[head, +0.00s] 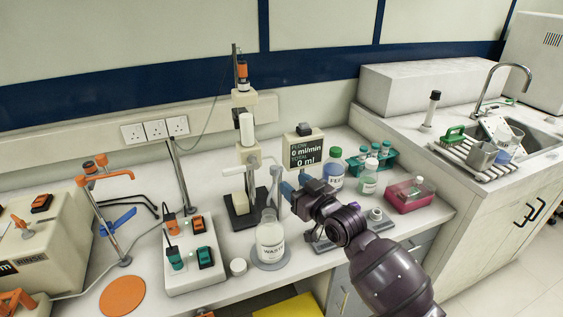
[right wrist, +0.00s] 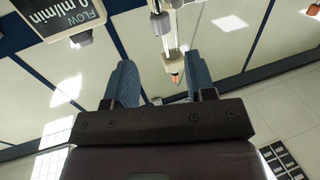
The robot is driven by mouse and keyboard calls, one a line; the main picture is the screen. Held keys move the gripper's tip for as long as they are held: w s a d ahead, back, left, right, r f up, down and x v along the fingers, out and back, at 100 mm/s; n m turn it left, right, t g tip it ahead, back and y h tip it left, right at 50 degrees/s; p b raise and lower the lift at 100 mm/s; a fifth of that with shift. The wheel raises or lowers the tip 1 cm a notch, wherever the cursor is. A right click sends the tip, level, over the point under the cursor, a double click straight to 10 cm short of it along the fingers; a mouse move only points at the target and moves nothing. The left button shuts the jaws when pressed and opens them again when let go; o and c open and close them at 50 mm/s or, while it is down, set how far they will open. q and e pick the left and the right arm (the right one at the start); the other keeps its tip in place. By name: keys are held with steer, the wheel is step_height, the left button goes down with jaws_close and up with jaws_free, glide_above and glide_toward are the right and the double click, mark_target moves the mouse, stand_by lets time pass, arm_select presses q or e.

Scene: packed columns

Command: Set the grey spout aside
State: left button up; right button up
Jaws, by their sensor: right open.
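A grey spout (head: 276,174) curves up beside the white column (head: 246,130) on its dark base, just behind the waste bottle (head: 269,238). My right gripper (head: 293,184) is just right of the spout, its blue fingers apart with nothing seen between them. I cannot tell whether it touches the spout. In the right wrist view the open fingers of my right gripper (right wrist: 160,82) point toward the upper part of a white column (right wrist: 166,25). The spout cannot be made out there. My left gripper is not in view.
A flow display (head: 305,152) stands behind my right gripper. A switch box (head: 193,258) and a small white cap (head: 238,267) are left of the waste bottle.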

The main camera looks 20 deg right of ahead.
mark_target(277, 170)
steer(key=x, duration=1)
steer(key=shift+w+a, duration=0.25)
steer(key=shift+w, duration=0.1)
jaws_close()
